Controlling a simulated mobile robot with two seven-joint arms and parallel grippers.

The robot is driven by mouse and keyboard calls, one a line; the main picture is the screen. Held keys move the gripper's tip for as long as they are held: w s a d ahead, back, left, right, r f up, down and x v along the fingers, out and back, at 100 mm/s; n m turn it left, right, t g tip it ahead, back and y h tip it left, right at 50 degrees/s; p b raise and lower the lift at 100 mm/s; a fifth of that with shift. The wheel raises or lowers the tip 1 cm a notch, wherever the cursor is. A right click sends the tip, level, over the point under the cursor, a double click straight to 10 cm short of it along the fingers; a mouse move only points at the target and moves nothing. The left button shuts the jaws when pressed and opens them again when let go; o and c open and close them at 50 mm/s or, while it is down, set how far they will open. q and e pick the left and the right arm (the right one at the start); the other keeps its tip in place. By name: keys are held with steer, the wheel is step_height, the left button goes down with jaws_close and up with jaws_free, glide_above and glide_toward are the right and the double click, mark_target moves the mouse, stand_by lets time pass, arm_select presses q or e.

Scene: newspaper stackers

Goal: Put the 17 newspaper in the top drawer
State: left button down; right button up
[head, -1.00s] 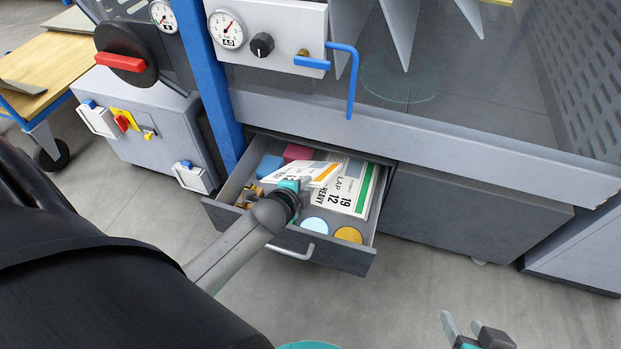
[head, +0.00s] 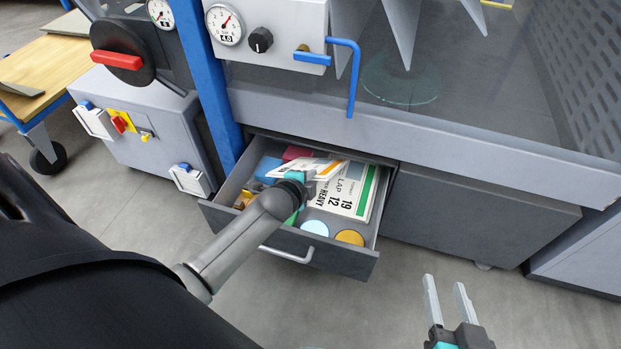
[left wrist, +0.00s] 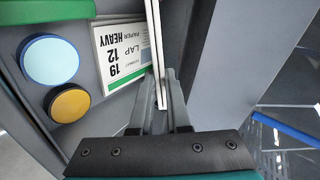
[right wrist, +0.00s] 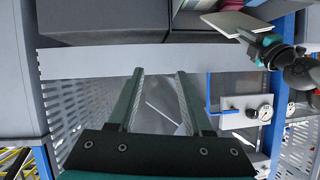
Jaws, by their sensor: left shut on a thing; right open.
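The open drawer (head: 350,262) is pulled out below the machine. My left gripper (head: 308,182) is over it, shut on a thin white newspaper (head: 330,165) with an orange stripe. The held newspaper shows edge-on between the fingers in the left wrist view (left wrist: 156,50); its number is not readable. Inside the drawer lies a green-striped card (head: 345,190) printed LAP, 19, 12, HEAVY, also clear in the left wrist view (left wrist: 122,62). I cannot tell whether the held newspaper touches it. My right gripper (head: 447,285) is open and empty, right of the drawer.
The drawer also holds a light-blue disc (head: 315,228), an orange disc (head: 350,237), a blue block (head: 268,168) and a red block (head: 297,153). The machine's ledge (head: 420,135) overhangs the drawer's back. A closed grey cabinet (head: 480,215) stands to the right. Floor in front is clear.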

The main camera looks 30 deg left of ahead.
arm_select(q)
steer(key=shift+f, duration=0.6)
steer(key=c, duration=0.9)
jaws_free()
arm_select(e)
steer(key=shift+s+a+r+t, duration=0.1)
steer(key=shift+a+t, duration=0.2)
arm_select(q)
steer(key=shift+r, duration=0.15)
